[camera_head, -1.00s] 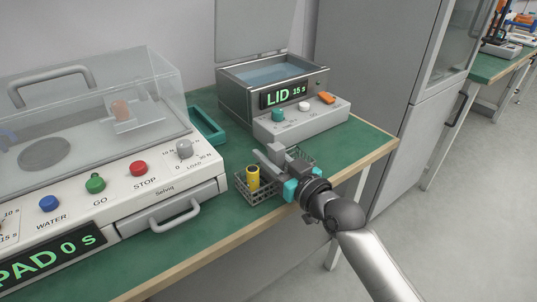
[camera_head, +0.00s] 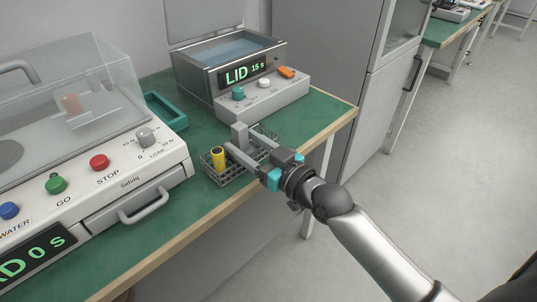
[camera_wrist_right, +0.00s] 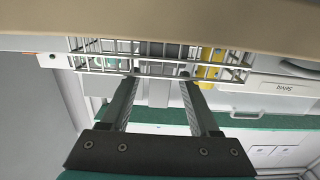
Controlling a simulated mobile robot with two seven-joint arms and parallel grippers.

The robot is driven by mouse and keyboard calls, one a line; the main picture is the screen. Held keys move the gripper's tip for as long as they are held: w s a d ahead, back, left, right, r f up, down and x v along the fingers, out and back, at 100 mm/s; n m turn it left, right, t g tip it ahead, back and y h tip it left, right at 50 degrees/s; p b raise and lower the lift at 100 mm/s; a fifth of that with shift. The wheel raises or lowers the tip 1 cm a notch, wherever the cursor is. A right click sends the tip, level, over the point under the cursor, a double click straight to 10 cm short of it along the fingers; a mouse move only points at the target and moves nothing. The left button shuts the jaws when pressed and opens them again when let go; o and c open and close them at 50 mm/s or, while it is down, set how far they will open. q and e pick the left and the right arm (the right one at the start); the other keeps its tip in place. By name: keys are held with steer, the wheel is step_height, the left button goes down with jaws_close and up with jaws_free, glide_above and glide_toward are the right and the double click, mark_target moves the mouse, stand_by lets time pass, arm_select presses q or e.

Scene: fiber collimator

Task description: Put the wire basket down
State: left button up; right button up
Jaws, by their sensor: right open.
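The wire basket (camera_head: 228,176) sits on the green bench near its front edge. A yellow cylinder (camera_head: 218,159) with a dark top stands upright in its left part. A grey upright block (camera_head: 239,138) rises at the basket's middle. My right gripper (camera_head: 243,140) is open, its two fingers spread over the basket on either side of the block. In the right wrist view the basket (camera_wrist_right: 120,62) lies past my fingertips (camera_wrist_right: 160,76), with the grey block between them. I cannot tell whether a finger touches the block. My left gripper is out of view.
A machine with a clear cover (camera_head: 95,70) and a drawer handle (camera_head: 145,207) stands to the left. A steel bath reading "LID 15 s" (camera_head: 238,75) stands behind. A teal tray (camera_head: 165,112) lies between them. Bare bench (camera_head: 320,112) shows to the right.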

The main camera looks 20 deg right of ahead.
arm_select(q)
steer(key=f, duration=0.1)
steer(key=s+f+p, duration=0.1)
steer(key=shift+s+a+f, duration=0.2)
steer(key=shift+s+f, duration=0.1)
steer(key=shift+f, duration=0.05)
arm_select(e)
steer(key=v, duration=0.7)
steer(key=shift+s, duration=0.15)
stand_by(0.6)
